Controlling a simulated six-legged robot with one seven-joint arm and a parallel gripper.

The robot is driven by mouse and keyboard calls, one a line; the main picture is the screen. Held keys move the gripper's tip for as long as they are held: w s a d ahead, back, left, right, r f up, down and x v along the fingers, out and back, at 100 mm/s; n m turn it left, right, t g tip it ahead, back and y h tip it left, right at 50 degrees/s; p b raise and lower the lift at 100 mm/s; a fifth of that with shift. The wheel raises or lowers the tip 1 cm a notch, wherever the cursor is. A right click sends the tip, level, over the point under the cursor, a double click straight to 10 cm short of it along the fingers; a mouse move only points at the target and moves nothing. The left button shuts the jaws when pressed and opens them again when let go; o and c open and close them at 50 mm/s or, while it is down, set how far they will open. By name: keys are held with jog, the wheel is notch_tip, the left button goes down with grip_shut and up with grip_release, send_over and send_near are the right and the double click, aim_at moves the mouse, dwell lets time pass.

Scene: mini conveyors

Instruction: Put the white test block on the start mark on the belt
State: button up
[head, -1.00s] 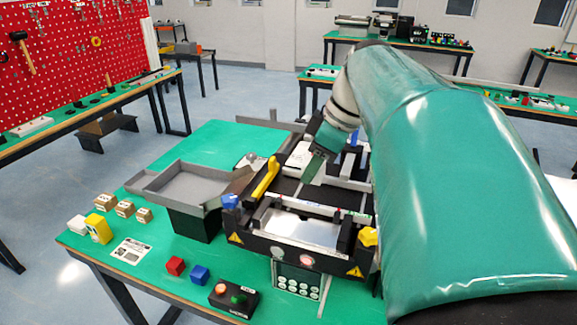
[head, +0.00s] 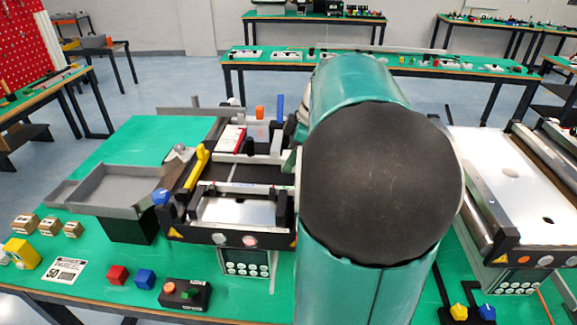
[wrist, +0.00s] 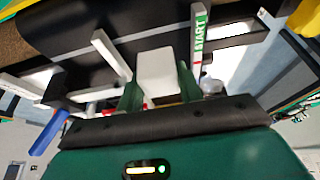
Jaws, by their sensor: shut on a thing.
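The white test block (wrist: 156,72) is between the two green fingers of my gripper (wrist: 159,84) in the wrist view, and the fingers are shut on it. The dark belt (wrist: 150,22) lies beyond the block. I cannot tell whether the block touches the belt. In the head view, the conveyor's dark belt (head: 262,173) is left of my arm. The arm hides most of my gripper and the block there.
A yellow lever (head: 197,166) and a grey tray (head: 120,188) are on the conveyor's left. Red (head: 117,275) and blue (head: 145,279) cubes and a button box (head: 184,294) lie in front. Another conveyor (head: 505,180) stands right of my arm. The green tabletop is clear at back left.

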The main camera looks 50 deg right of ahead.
jog(key=f, duration=0.2)
jog(key=shift+d+f, duration=0.3)
jog(key=shift+f, duration=0.5)
jog(key=shift+f, duration=0.15)
jog(key=o, duration=1)
